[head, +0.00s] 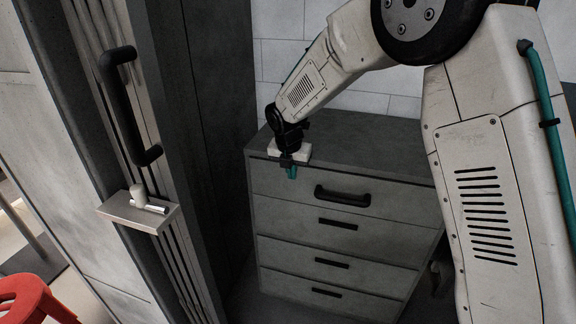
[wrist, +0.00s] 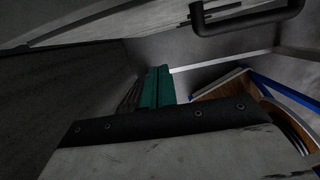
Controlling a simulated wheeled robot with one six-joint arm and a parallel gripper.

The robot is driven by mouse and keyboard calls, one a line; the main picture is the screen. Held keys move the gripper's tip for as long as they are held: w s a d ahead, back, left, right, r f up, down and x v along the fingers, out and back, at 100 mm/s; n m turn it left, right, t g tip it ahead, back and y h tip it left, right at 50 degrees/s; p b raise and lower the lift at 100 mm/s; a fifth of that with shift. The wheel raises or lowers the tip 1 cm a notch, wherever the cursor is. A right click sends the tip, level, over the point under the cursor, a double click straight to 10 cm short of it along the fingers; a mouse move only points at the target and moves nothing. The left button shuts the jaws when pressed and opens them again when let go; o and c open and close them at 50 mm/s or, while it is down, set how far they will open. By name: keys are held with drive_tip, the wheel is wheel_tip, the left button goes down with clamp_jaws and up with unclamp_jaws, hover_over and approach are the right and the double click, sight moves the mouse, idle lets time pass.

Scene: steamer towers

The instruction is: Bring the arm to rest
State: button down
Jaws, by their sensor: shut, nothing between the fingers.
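My arm reaches in from the upper right of the head view and bends down to the left. My gripper (head: 291,172) hangs at its end with teal fingertips pointing down, in front of the top left part of the grey drawer cabinet (head: 400,165). Its teal fingers also show in the wrist view (wrist: 157,87), side by side and closed together. Nothing shows between them. I cannot tell whether the gripper touches the cabinet.
A tall grey door with a black bar handle (head: 128,108) stands at the left, with a small ledge (head: 125,210) below it. A red stool (head: 30,300) shows at the lower left. The wrist view shows a dark handle (wrist: 245,18) and a wooden, blue-edged object (wrist: 235,88).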

drive_tip(key=s+d+r+m, duration=0.5)
drive_tip(key=s+m, duration=0.5)
drive_tip(key=s, duration=0.4)
drive_tip(key=s+d+r+m, duration=0.6)
drive_tip(key=s+m, duration=0.4)
drive_tip(key=s, duration=0.4)
drive_tip(key=s+d+r+m+g+y, duration=0.1)
drive_tip(key=s+d+r+m, duration=0.5)
drive_tip(key=s+m, duration=0.5)
drive_tip(key=s+d, duration=0.1)
drive_tip(key=s, duration=0.2)
drive_tip(key=shift+s+d+r, duration=0.15)
drive_tip(key=shift+s+d, duration=0.2)
drive_tip(key=shift+s, duration=0.05)
